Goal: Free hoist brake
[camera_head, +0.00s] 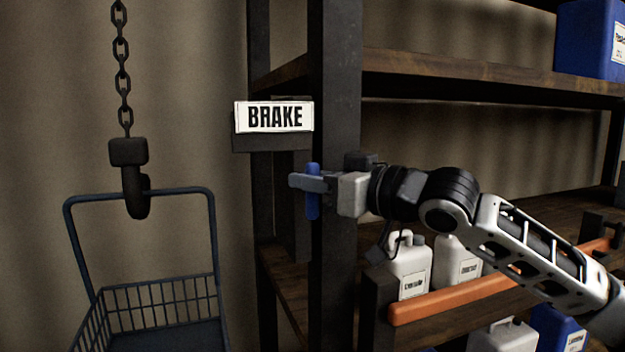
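A dark hoist hook (136,180) hangs on a chain (122,70) at the left. My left gripper is not in view.
A blue wire basket (160,300) hangs by its bail from the hook. The dark post (335,70) and shelf (470,70) stand close to my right arm. White jugs (409,262) stand behind an orange rail (460,298); a blue container (590,40) is top right.

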